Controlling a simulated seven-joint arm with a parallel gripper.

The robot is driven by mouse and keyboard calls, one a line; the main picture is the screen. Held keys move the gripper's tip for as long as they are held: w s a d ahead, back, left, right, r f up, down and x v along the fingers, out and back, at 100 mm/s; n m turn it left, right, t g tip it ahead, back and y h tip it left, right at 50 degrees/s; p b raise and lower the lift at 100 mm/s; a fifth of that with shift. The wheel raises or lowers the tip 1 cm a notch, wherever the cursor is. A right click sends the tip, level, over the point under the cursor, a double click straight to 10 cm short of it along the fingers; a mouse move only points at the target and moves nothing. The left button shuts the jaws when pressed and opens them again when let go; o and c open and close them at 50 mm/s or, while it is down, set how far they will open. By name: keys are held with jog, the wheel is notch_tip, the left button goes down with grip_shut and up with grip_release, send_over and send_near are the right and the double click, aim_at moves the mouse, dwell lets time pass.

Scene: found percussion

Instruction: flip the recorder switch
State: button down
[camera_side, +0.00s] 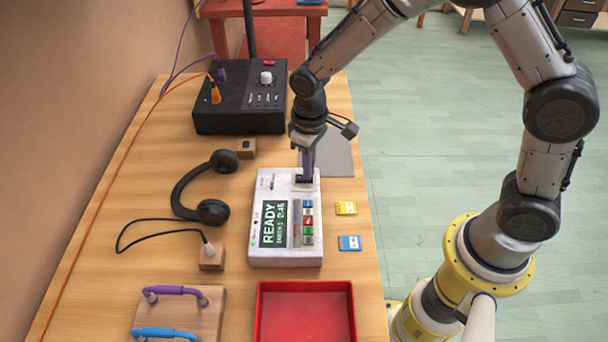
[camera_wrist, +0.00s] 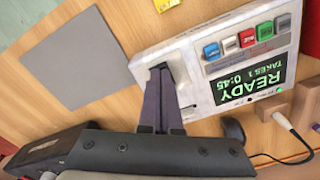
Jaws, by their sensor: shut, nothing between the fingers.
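The recorder (camera_side: 258,250) is a white box lying on the wooden table in the side view. Its dark screen shows green text, "READY", "TAKES 1" and "0:45", with coloured buttons beside it. It also shows in the wrist view (camera_wrist: 204,92). My gripper (camera_side: 304,178) points down at the recorder's far end, over a dark recess there. In the wrist view its two dark fingers (camera_wrist: 160,82) are together with nothing between them, and the tips reach the recess. The fingers hide most of the recess, so I cannot tell the switch's position or whether they touch it.
A black control box (camera_side: 240,106) with cables stands behind the recorder. Headphones (camera_side: 205,190) lie to the left. A red tray (camera_side: 262,318) and a board with coloured handles (camera_side: 212,325) are in front. Two small cards, yellow (camera_side: 346,208) and blue (camera_side: 350,243), lie right. A flat grey sheet (camera_side: 338,158) lies behind them.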

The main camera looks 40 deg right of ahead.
jog(key=shift+r, duration=3.45)
